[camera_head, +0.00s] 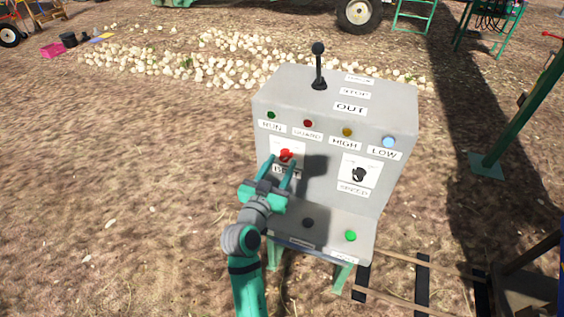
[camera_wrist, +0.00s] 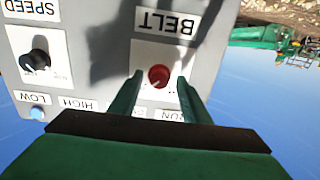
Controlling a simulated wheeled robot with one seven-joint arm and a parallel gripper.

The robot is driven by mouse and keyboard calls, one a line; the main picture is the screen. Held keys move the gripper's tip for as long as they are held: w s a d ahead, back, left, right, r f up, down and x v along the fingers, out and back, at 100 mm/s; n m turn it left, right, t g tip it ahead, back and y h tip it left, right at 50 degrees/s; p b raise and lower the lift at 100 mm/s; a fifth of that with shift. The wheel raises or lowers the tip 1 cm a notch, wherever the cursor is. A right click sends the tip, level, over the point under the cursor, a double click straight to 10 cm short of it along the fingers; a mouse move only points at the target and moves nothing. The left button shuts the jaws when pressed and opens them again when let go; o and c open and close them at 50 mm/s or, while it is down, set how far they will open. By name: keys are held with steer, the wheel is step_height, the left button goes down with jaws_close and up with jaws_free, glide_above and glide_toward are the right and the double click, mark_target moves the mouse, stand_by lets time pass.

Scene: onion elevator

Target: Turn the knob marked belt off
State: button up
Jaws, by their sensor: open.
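The belt knob (camera_head: 286,155) is red and sits on a white plate on the front of a grey control box (camera_head: 385,107). In the wrist view the picture is upside down; the red knob (camera_wrist: 159,76) shows near the "BELT" label (camera_wrist: 166,24). My gripper (camera_head: 281,165) is in front of the knob, with its green fingers apart. In the wrist view my gripper (camera_wrist: 158,85) has one fingertip on each side of the knob, and I cannot tell whether they touch it. The knob's exact pointer direction is too small to read.
A black speed knob (camera_head: 358,174) is to the right on the same panel. A black lever (camera_head: 319,65) stands on top. Several small lamps line the upper panel. A green button (camera_head: 350,236) and a dark button (camera_head: 307,223) are on the lower ledge. Onions (camera_head: 190,62) lie behind.

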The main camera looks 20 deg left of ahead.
steer(key=shift+w, duration=0.75)
steer(key=shift+c, duration=0.6)
steer(key=c, duration=0.9)
